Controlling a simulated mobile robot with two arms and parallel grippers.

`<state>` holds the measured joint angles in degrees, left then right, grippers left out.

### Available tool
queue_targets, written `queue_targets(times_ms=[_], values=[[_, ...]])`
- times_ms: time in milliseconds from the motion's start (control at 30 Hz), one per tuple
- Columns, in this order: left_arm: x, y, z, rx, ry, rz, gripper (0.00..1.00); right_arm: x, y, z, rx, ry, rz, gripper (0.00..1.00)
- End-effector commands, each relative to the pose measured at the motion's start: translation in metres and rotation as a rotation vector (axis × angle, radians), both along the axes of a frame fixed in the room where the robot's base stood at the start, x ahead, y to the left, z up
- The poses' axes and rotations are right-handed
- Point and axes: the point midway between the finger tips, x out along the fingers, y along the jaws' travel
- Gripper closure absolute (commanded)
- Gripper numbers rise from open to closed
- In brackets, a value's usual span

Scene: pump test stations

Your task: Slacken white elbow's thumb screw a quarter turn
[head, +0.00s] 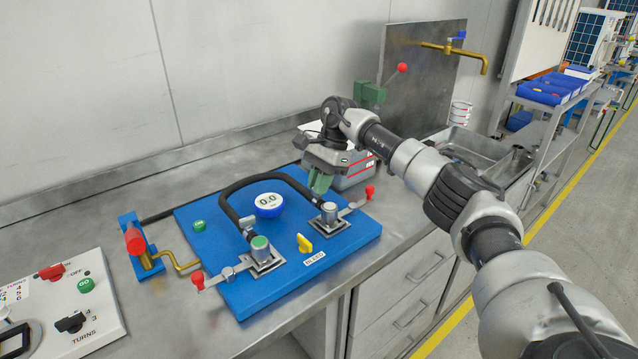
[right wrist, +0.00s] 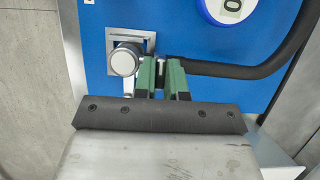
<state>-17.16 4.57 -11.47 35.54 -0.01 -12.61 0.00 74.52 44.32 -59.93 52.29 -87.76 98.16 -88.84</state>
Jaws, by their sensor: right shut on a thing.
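The white elbow (head: 329,213) has a round pale cap and sits on a square plate at the right of the blue board (head: 262,296). Its cap also shows in the right wrist view (right wrist: 124,60). A black hose (head: 228,199) joins it. My right gripper (head: 319,184) is at the elbow's hose side, its green fingers pointing down. In the right wrist view the fingers (right wrist: 162,76) are close together beside the cap, at the hose's end. They are shut on a small dark part there, apparently the thumb screw, mostly hidden by them. My left gripper is not in view.
A second elbow with a green cap (head: 260,243) stands front left of it. Red-knobbed levers (head: 369,192) (head: 198,280), a yellow knob (head: 304,243) and a round gauge (head: 268,205) are nearby.

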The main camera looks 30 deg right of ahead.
Motion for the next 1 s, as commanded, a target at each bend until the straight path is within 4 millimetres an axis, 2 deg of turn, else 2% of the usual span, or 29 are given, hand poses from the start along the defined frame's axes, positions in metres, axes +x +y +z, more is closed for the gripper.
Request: queue_targets(times_ms=[567, 600, 767, 1000], values=[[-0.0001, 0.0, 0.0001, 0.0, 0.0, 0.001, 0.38, 0.0009, -0.0003, 0.0021, 0.0, -0.006, 0.034, 1.0], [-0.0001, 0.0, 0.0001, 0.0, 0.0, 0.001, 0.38, 0.0009, -0.0003, 0.0021, 0.0, -0.006, 0.034, 0.87], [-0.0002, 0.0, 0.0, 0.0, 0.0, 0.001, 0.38, 0.0007, -0.0003, 0.0016, -0.001, -0.004, 0.034, 0.63], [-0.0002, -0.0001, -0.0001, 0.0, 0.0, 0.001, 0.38, 0.0004, -0.0002, 0.0008, -0.001, -0.003, 0.035, 0.63]])
